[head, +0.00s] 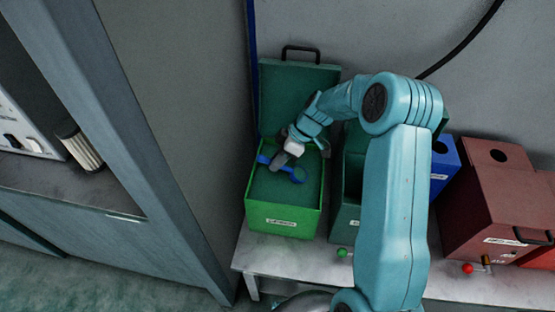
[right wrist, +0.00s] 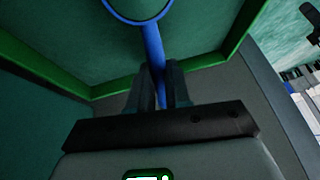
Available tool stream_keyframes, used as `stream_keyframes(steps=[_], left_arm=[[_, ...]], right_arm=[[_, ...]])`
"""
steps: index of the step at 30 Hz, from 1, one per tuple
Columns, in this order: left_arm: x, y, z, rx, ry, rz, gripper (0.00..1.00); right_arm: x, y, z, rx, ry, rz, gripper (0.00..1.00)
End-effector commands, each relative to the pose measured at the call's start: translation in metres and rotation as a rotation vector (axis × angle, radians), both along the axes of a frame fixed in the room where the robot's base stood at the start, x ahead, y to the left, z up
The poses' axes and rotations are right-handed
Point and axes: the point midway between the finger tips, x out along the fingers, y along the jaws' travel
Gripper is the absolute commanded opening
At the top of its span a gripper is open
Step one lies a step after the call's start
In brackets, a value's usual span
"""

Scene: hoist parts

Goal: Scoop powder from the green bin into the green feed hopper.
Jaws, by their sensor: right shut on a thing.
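The green bin (head: 284,221) stands on the bench with its lid (head: 290,95) raised. Dark green powder (head: 268,186) appears to fill its inside. My right gripper (head: 287,157) is over the bin's opening, shut on the handle of a blue scoop. In the right wrist view the scoop's handle (right wrist: 153,45) runs between the fingers (right wrist: 160,92). Whether the scoop holds powder I cannot tell. The dark green feed hopper (head: 346,212) stands right of the bin, partly hidden by my right arm. My left gripper is not in view.
A blue hopper (head: 441,170) and a red hopper (head: 492,205) stand farther right on the bench (head: 310,262). A green knob (head: 342,252) and a red knob (head: 468,268) sit at the front. A grey cabinet wall (head: 185,120) closes off the left side.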

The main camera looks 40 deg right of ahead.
Motion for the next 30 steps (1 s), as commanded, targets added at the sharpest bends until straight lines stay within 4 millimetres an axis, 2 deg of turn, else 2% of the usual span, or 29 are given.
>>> stream_keyframes(steps=[8,30], left_arm=[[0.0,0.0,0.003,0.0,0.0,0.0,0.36],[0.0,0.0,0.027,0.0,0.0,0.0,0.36]], right_arm=[[0.0,0.0,0.006,-0.001,-0.001,0.0,0.0],[0.0,0.0,0.069,-0.001,-0.001,0.0,0.0]])
